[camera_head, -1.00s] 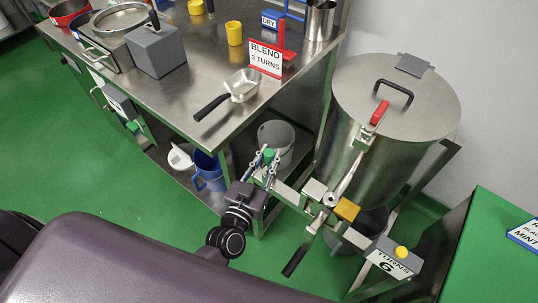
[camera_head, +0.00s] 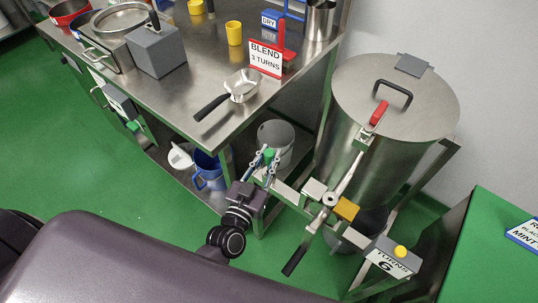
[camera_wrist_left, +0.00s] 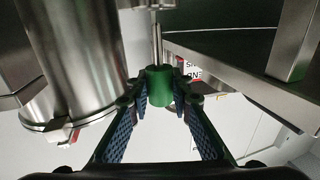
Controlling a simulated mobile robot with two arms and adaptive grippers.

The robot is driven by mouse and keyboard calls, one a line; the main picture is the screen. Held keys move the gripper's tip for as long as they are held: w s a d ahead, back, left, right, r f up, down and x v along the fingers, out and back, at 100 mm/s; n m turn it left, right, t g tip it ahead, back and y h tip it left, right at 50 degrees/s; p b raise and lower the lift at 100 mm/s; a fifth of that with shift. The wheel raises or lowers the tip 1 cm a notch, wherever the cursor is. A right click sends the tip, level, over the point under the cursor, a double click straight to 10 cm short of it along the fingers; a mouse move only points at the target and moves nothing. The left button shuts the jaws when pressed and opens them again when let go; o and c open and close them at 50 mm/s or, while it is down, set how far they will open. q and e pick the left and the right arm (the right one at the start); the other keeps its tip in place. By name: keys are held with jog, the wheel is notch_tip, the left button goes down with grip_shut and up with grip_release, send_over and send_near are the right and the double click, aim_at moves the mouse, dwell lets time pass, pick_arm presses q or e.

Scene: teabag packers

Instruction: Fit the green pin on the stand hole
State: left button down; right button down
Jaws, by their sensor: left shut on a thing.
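My left gripper (camera_head: 264,163) is shut on the green pin (camera_head: 270,155), at the left end of the metal bar on the drum's stand (camera_head: 287,193). In the left wrist view the green pin (camera_wrist_left: 160,90) sits between the two blue-padded fingers (camera_wrist_left: 160,98), with a thin metal shaft pointing away from me. The stand hole cannot be made out, and I cannot tell whether the pin touches the stand. My right gripper is not in view.
A big steel drum (camera_head: 380,135) with a red-handled lever (camera_head: 379,113) stands right of my left gripper. A yellow block (camera_head: 346,208) and a black-handled crank (camera_head: 296,260) are on the stand. The steel table (camera_head: 200,100) is at the left; a grey bucket (camera_head: 277,138) is behind the gripper.

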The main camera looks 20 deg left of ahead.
pick_arm(q)
jog(key=shift+p, duration=0.35)
dwell(0.6)
jog(key=shift+f+b, duration=0.55)
jog(key=shift+f, duration=0.1)
jog(key=shift+f+b, duration=1.6)
jog(key=shift+f, duration=0.5)
jog(key=c, duration=1.7)
grip_release()
jog(key=shift+o, duration=0.2)
jog(key=s+a, duration=0.1)
jog(key=s, duration=1.1)
